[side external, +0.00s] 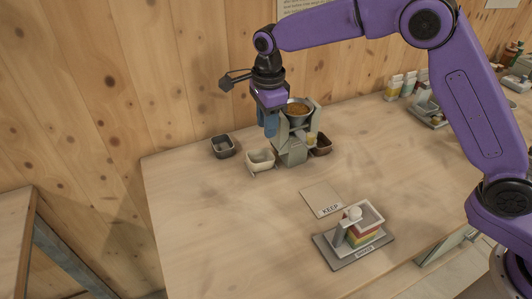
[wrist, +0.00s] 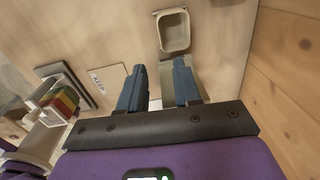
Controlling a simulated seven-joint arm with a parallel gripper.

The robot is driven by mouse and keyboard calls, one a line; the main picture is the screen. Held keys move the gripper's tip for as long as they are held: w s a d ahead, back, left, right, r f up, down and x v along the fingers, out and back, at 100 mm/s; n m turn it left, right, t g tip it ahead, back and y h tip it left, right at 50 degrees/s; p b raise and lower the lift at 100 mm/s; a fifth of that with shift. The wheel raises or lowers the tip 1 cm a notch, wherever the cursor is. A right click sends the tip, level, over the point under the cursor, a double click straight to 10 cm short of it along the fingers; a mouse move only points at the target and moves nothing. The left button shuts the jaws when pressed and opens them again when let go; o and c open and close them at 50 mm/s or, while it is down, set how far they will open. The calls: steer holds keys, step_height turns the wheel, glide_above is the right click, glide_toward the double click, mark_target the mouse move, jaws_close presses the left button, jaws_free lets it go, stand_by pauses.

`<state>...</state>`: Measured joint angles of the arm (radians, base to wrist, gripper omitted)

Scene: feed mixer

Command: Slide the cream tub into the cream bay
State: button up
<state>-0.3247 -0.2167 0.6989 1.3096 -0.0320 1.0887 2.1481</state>
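The cream tub (side external: 260,165) is a small open box on the table at the left of the grey feed mixer (side external: 290,150). It appears empty. It also shows at the top of the wrist view (wrist: 174,46), ahead of my fingers. My gripper (side external: 270,132) points down with blue fingers, above and behind the tub, close to the mixer's left side. In the wrist view my gripper (wrist: 160,82) is open. A pale surface shows between the fingers, and no tub is held. I cannot clearly make out the cream bay.
A dark grey tub (side external: 223,147) stands left of the cream tub, and a brown tub (side external: 322,146) right of the mixer. A KEEP card (side external: 321,202) and a tray (side external: 350,255) with coloured layers lie nearer the front. The wooden wall (side external: 110,90) is close behind. The front-left table is clear.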

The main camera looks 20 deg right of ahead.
glide_toward(266, 159)
steer(key=s+f, duration=0.1)
steer(key=f, duration=0.1)
steer(key=s+a+f, duration=0.2)
steer(key=f, duration=0.1)
steer(key=shift+s+f, duration=0.3)
steer(key=shift+f, duration=0.05)
steer(key=shift+c, duration=0.3)
jaws_close()
steer(key=shift+o, duration=0.2)
jaws_free()
steer(key=shift+r, duration=0.1)
step_height(266, 159, up, 17)
steer(key=shift+s, duration=0.5)
steer(key=shift+r, duration=0.1)
